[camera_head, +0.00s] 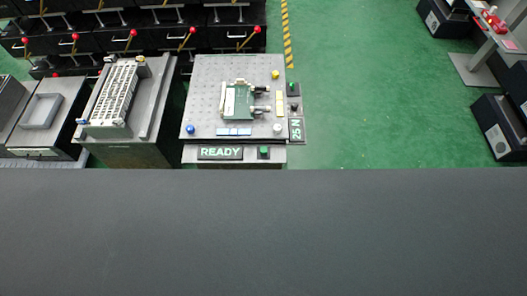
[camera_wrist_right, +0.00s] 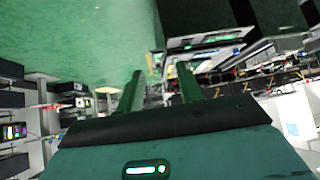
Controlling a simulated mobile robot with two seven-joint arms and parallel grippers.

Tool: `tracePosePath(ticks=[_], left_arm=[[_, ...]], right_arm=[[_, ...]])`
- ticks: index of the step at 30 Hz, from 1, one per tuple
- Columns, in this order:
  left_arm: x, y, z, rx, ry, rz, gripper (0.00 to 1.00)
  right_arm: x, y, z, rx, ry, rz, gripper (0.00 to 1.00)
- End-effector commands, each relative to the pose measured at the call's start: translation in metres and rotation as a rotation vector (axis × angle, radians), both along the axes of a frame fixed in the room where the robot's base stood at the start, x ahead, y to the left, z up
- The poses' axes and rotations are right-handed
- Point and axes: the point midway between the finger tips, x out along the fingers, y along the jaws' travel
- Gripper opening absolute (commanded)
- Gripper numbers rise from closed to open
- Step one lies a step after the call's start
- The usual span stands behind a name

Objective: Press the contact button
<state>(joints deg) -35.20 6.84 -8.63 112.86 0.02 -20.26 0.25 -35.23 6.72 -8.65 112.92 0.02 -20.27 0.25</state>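A grey fixture with a perforated top plate (camera_head: 205,105) stands left of centre in the head view. A green circuit board (camera_head: 240,103) sits on it. A green button (camera_head: 264,152) is on its front face, right of a READY sign (camera_head: 220,153). Another small green button (camera_head: 293,89) is at its right side, above a dark knob and a "25 N" label (camera_head: 296,130). I cannot tell which is the contact button. My right gripper (camera_wrist_right: 159,70) shows only in the right wrist view, fingers apart and empty, away from the buttons. My left gripper is not in view.
A grey fixture with a slotted rack (camera_head: 115,95) stands to the left, with a tray (camera_head: 41,111) beyond it. Red-knobbed levers (camera_head: 133,33) line the back. Green floor (camera_head: 380,110) is open to the right. A dark grey surface (camera_head: 260,230) fills the head view's lower part.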

Motion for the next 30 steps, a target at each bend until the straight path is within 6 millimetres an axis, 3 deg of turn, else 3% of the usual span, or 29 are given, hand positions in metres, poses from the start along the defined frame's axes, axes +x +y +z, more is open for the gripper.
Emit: tracePosePath(ticks=[9,18,30], left_arm=[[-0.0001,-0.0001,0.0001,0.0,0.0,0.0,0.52],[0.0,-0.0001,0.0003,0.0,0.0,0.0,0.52],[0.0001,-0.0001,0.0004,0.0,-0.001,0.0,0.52]], right_arm=[[-0.0004,-0.0023,-0.0004,-0.007,0.001,0.006,0.36],[-0.0003,-0.002,-0.0003,-0.006,0.0,0.006,0.0],[0.0001,0.0006,0.0,0.002,0.0,-0.002,0.0]])
